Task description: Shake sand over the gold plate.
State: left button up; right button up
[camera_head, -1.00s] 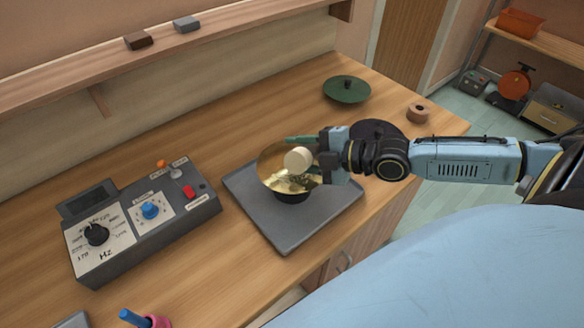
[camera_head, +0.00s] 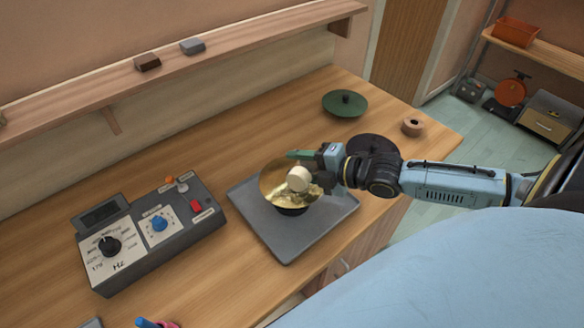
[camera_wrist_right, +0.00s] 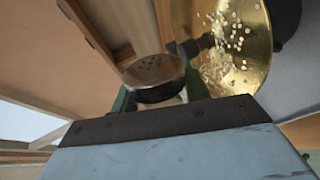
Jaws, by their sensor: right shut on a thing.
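The gold plate (camera_head: 275,192) is round and shiny and stands on a dark base over a grey tray (camera_head: 287,240). My right gripper (camera_head: 305,172) is over the plate's right side. It is shut on a sand shaker (camera_head: 299,179), a pale round-ended container. In that view pale grains (camera_wrist_right: 225,50) lie scattered on the gold plate (camera_wrist_right: 255,65), mostly in a band along one side. My left gripper is not in view.
A control box (camera_head: 150,235) with knobs and a red switch stands left of the tray. A green disc (camera_head: 345,103), a dark disc (camera_head: 372,146) and a wooden ring (camera_head: 412,126) lie behind the arm. Bare tabletop lies between the box and shelf (camera_head: 200,60).

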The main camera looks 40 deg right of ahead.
jog(key=n+p, duration=0.1)
jog(key=w+r+n+h+p, duration=0.1)
jog(key=shift+d+r+t+p, duration=0.2)
jog(key=shift+d+t+p, duration=0.1)
jog(key=shift+p, duration=0.05)
jog(key=shift+s+a+r+n+t+h+p, duration=0.15)
jog(key=shift+n+t+h+p, duration=0.1)
jog(key=shift+n, duration=0.2)
jog(key=shift+s+d+r+n+t+h+p, duration=0.15)
jog(key=shift+n+h+p, duration=0.1)
jog(key=shift+n, duration=0.2)
jog(key=shift+w+a+r+n+h, duration=0.15)
jog(key=shift+n+h, duration=0.25)
jog(key=shift+n, duration=0.5)
